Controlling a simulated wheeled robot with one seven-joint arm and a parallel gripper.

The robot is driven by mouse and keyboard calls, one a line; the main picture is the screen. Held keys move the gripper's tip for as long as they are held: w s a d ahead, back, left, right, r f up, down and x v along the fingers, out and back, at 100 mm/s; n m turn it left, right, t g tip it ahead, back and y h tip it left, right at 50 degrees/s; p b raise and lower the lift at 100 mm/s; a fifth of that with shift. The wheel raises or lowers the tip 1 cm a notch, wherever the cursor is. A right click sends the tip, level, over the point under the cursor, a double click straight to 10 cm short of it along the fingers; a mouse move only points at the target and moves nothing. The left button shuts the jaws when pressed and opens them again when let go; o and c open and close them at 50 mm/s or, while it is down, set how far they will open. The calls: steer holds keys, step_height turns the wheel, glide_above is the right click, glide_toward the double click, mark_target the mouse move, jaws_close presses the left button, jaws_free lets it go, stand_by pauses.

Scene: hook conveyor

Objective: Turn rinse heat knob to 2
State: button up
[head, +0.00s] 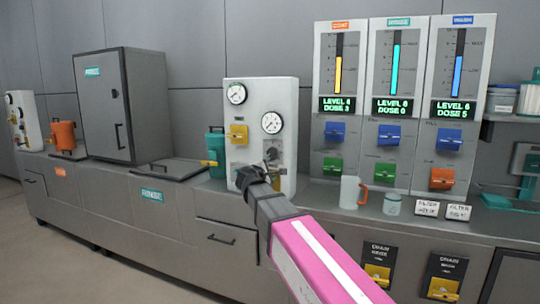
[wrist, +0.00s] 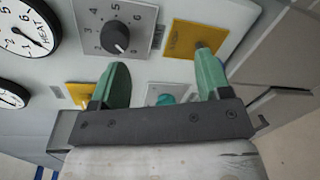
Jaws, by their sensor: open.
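A round dark knob (wrist: 117,38) sits on a grey dial plate (wrist: 92,15) with printed numbers in the wrist view. I cannot read its pointer setting surely. A gauge beside it (wrist: 25,28) reads HEAT on its face. My gripper (wrist: 162,74) is open with nothing between its green fingers. The left finger's tip is just below the knob; the right finger's tip is near a yellow plate (wrist: 195,38). I cannot tell if either touches. In the head view my gripper (head: 270,172) is at the white gauge box (head: 252,160) and hides its lower part.
The box stands on a grey counter (head: 325,205) and carries a yellow fitting (head: 238,134). To its right are tall level panels with blue (head: 335,132) and green (head: 333,167) levers. A white jug (head: 349,192) is close to my arm. A teal container (head: 215,150) stands left.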

steer(key=n+t, duration=0.2)
glide_toward(270, 153)
steer(key=x, duration=1)
steer(key=shift+w, duration=0.15)
steer(key=c, duration=0.9)
